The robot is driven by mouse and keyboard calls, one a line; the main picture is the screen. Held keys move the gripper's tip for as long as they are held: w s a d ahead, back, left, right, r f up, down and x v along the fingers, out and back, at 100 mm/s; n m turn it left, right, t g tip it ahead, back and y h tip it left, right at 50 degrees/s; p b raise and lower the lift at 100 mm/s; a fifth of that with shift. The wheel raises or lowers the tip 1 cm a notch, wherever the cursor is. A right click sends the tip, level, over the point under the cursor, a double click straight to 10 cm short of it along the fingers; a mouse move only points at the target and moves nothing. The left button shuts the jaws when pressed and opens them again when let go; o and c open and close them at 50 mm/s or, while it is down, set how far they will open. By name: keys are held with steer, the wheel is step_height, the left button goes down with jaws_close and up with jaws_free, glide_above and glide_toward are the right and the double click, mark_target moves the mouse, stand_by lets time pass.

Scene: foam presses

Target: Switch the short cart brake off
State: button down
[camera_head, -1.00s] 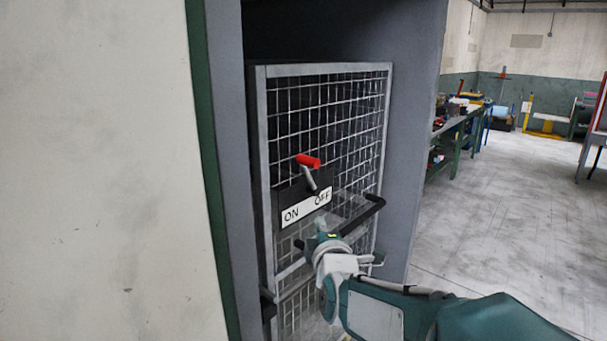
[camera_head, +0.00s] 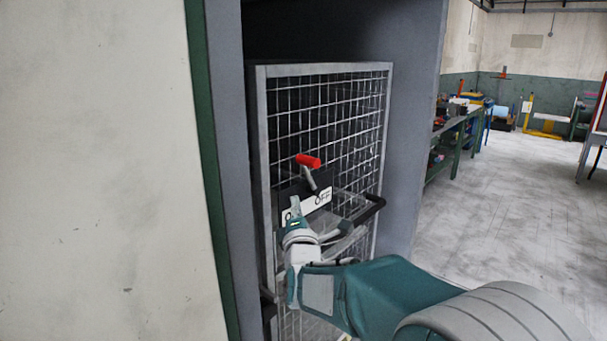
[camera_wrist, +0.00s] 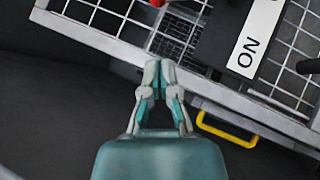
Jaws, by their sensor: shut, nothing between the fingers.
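The short cart (camera_head: 258,150) is a grey-framed wire mesh cart standing in a recess. Its brake lever has a red handle (camera_head: 308,160) on a short grey stem, above a black plate with a white ON/OFF label (camera_head: 318,201). The stem rises slightly left from near the OFF end. My gripper (camera_head: 295,205) is below and left of the lever, covering part of ON. In the wrist view my gripper (camera_wrist: 159,68) is shut and empty, left of the ON label (camera_wrist: 250,48). Only a bit of red (camera_wrist: 157,3) shows at that view's top edge.
A dark push bar (camera_head: 368,210) sticks out on the cart's right side. Grey recess walls (camera_head: 412,130) stand close on both sides. A yellow handle (camera_wrist: 228,133) lies below the cart edge in the wrist view. Open floor (camera_head: 510,210) and a workbench are at right.

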glide_toward(302, 164)
steer(key=w+a, duration=0.3)
steer(key=w, duration=0.1)
steer(key=shift+w+d+r, duration=0.65)
steer(key=shift+w, duration=0.15)
steer(key=shift+w+d+r, duration=0.25)
steer(key=shift+w+d, duration=0.05)
steer(key=shift+w, duration=0.1)
